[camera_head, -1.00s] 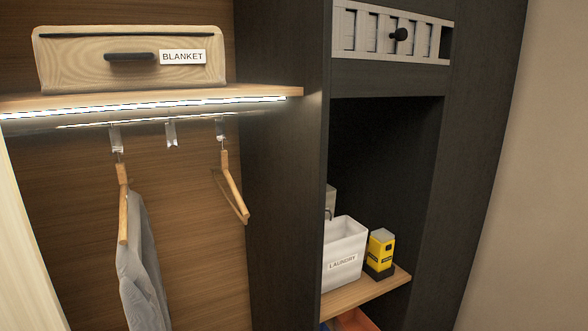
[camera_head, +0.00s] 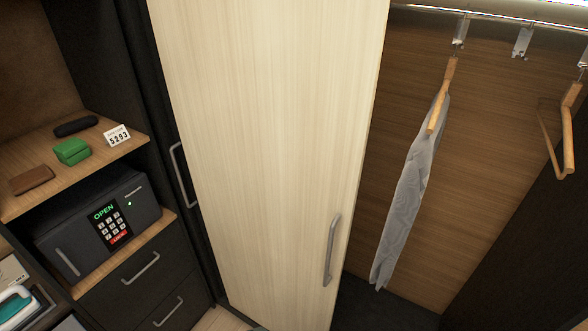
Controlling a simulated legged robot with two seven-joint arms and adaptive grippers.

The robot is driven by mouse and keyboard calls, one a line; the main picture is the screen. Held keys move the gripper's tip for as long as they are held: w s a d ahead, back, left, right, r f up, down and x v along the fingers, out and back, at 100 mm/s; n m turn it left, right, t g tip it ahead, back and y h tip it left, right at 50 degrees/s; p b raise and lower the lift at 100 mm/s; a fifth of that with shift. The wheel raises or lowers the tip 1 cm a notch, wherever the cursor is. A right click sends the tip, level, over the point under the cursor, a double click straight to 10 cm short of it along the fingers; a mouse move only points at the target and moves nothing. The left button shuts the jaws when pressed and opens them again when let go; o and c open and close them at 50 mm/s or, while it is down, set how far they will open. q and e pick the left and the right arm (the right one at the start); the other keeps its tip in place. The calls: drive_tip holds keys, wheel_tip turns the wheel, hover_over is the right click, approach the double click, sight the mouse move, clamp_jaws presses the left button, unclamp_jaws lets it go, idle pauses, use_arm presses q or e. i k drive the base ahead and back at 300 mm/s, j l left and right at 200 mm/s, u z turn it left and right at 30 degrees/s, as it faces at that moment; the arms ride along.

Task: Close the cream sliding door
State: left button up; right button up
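The cream sliding door (camera_head: 265,130) stands in the middle of the head view, a tall pale wood panel. A grey vertical bar handle (camera_head: 332,250) sits low near its right edge. To the right of that edge the wardrobe is open, showing its brown wood back (camera_head: 480,160). Another grey handle (camera_head: 183,175) shows at the door's left side, on a dark panel. Neither of my grippers is in view.
A grey garment (camera_head: 410,195) on a wooden hanger and an empty hanger (camera_head: 567,130) hang in the open part. At left are a black safe (camera_head: 100,222) reading OPEN, a shelf with small items (camera_head: 72,151), and dark drawers (camera_head: 140,275).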

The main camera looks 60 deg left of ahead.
sight(273, 101)
drive_tip(key=u, duration=2.4)
